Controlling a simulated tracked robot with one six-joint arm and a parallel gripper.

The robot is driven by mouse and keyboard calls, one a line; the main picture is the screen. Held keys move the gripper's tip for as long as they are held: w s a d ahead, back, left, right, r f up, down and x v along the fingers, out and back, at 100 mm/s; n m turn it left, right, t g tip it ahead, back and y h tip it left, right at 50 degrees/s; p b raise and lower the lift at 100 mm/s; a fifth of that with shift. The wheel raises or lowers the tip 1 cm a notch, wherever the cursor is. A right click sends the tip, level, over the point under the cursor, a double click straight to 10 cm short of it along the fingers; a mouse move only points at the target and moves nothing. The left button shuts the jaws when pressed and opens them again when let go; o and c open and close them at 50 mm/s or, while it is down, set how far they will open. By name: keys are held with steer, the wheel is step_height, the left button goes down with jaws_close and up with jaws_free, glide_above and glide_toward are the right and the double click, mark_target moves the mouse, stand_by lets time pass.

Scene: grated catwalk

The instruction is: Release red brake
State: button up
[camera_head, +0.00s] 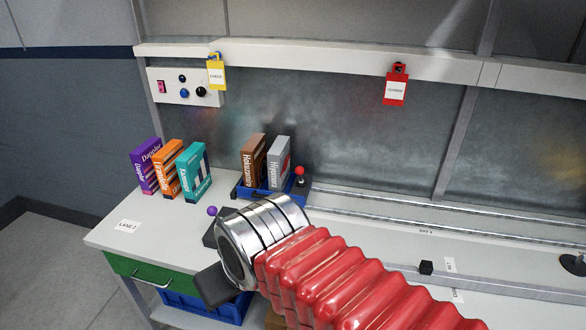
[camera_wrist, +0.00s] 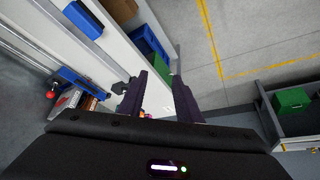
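A lever with a red ball knob (camera_head: 300,172) stands upright on a small dark base at the right end of a blue tray on the bench. Its red knob also shows at the left edge of the wrist view (camera_wrist: 51,94). A lever with a purple ball (camera_head: 212,210) stands nearer the bench's front, beside my gripper. My gripper (camera_wrist: 158,78) is open, with its two dark fingers apart and nothing seen between them. It is in front of the red-knobbed lever, not touching it. In the head view my arm hides much of the gripper.
The blue tray (camera_head: 240,190) holds a brown box (camera_head: 253,160) and a grey box (camera_head: 278,163). Purple, orange and teal boxes (camera_head: 194,173) stand left. A yellow tag (camera_head: 216,73) and a red tag (camera_head: 396,90) hang above. Metal rails (camera_head: 400,208) run to the right.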

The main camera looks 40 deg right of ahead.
steer(key=shift+o, duration=0.4)
steer(key=shift+o, duration=1.2)
steer(key=shift+w+d, duration=0.25)
steer(key=shift+w, duration=0.15)
steer(key=w+d+f+m+t+h, duration=0.25)
steer(key=w+d+t+h, duration=0.2)
steer(key=w+d, duration=1.75)
steer(key=d+f+t, duration=0.3)
steer(key=d+f, duration=0.2)
steer(key=d, duration=0.4)
steer(key=d+f+t, duration=0.4)
steer(key=d+f, duration=0.2)
steer(key=d, duration=0.3)
steer(key=shift+h, duration=0.35)
steer(key=shift+w, duration=0.15)
